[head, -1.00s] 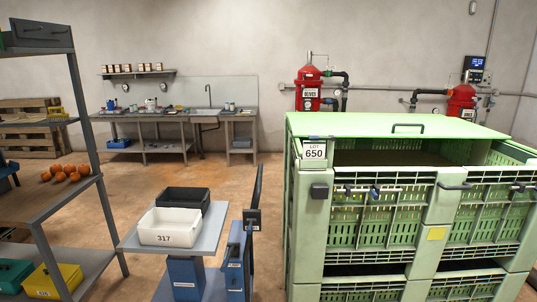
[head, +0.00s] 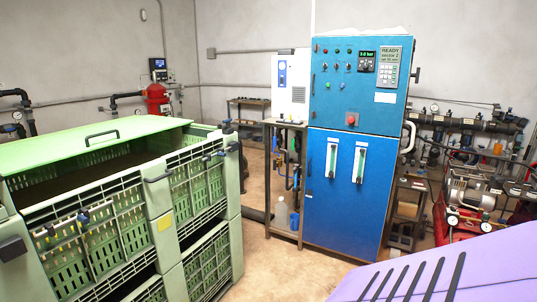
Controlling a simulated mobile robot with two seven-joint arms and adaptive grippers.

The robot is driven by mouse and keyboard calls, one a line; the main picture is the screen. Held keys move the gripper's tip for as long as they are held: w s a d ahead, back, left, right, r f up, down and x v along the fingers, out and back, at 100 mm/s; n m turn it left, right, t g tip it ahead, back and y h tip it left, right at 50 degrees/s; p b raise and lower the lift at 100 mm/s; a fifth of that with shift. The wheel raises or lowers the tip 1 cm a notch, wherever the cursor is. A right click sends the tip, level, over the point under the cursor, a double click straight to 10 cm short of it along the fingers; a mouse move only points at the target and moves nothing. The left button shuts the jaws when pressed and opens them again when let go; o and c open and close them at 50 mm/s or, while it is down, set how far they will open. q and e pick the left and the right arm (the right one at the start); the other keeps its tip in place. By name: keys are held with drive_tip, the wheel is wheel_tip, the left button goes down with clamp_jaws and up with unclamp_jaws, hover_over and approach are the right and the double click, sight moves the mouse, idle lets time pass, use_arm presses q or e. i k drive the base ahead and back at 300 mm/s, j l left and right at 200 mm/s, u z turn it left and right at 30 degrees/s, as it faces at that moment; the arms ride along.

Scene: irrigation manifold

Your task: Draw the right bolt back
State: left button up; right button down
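The green slatted bin (head: 160,226) stands at the left of the head view, its lid raised or set back over an open top. On its front, a left bolt-like rod with small dark and blue fittings (head: 83,216) lies along the left panel. A similar right rod with fittings (head: 207,157) lies along the right panel near the bin's corner. Whether either rod is drawn or home is too small to tell. Neither of my grippers is in view.
A blue control cabinet (head: 349,180) stands right of the bin, with a metal frame (head: 285,180) and jug beside it. A purple slotted surface (head: 450,270) fills the lower right. Pumps and pipes (head: 465,180) stand behind. Bare floor (head: 262,260) lies between bin and cabinet.

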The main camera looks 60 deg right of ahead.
sight(220, 153)
drive_tip(key=z, duration=1.45)
drive_tip(key=i+l, duration=0.2)
drive_tip(key=i, duration=0.3)
drive_tip(key=i+l+u, duration=0.15)
drive_tip(key=i, duration=0.4)
drive_tip(key=i+l, duration=0.25)
drive_tip(key=i, duration=0.25)
drive_tip(key=i+l+u, duration=0.15)
drive_tip(key=i, duration=0.4)
drive_tip(key=i+l, duration=0.35)
drive_tip(key=i, duration=0.15)
drive_tip(key=i+l+u, duration=0.15)
drive_tip(key=i+l, duration=0.15)
drive_tip(key=i, duration=0.2)
